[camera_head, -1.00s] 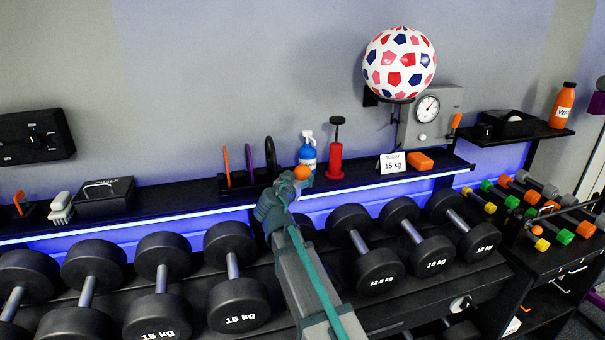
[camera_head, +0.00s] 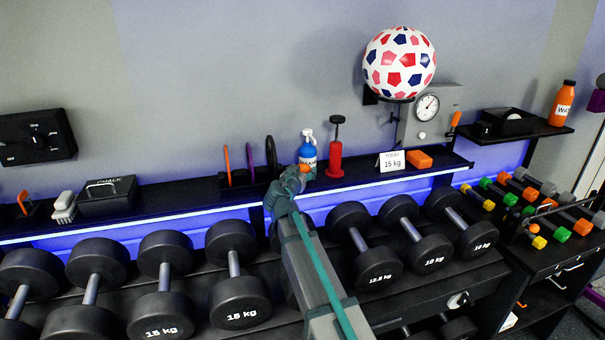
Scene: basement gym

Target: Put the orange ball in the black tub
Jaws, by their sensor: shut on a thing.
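My gripper (camera_head: 291,180) is at the back shelf, just in front of the blue bottle, and is seen from behind. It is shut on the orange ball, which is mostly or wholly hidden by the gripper. An orange patch shows at the fingertips, but I cannot tell it from the bottle's label. An open black tub (camera_head: 492,131) stands on the small wall shelf at the right, well apart from my gripper, with something pale inside.
Near my gripper stand the blue bottle (camera_head: 308,150), a red hand pump (camera_head: 335,160) and a rack of upright discs (camera_head: 237,181). Dumbbells (camera_head: 240,300) fill the rack below. A patterned ball (camera_head: 399,62) and scale (camera_head: 440,110) stand toward the right.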

